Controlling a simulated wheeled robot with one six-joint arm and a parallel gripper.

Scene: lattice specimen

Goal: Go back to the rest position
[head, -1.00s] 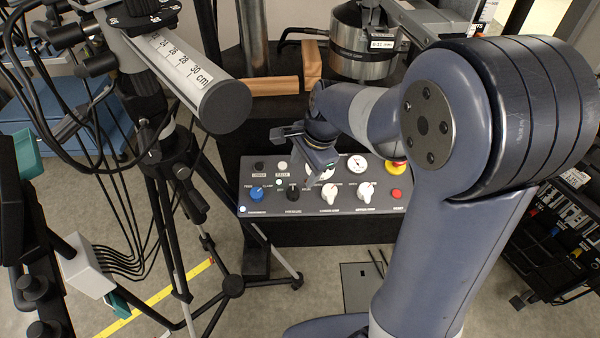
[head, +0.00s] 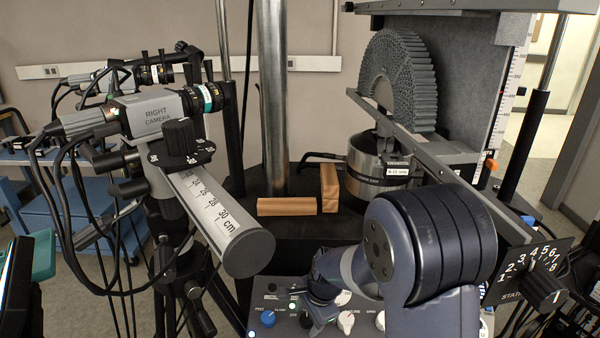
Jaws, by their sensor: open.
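My gripper (head: 320,311) is low in the head view, in front of the control panel (head: 267,331). It is open, and I see nothing held in it. Its fingertips are small and partly lost against the panel, so I cannot tell if they touch it. My arm rises at the lower right and hides the panel's right part. A blue knob (head: 268,319) and a white knob (head: 346,321) show on either side of the gripper. The panel's lower part is cut off by the picture's bottom edge.
A camera (head: 150,112) on a tripod with a scale bar (head: 215,215) stands close on the left. Wooden blocks (head: 287,206) lie behind the panel. A steel cylinder (head: 380,165) and a grey lattice arch (head: 400,80) stand behind my arm. A numbered dial (head: 540,285) is at right.

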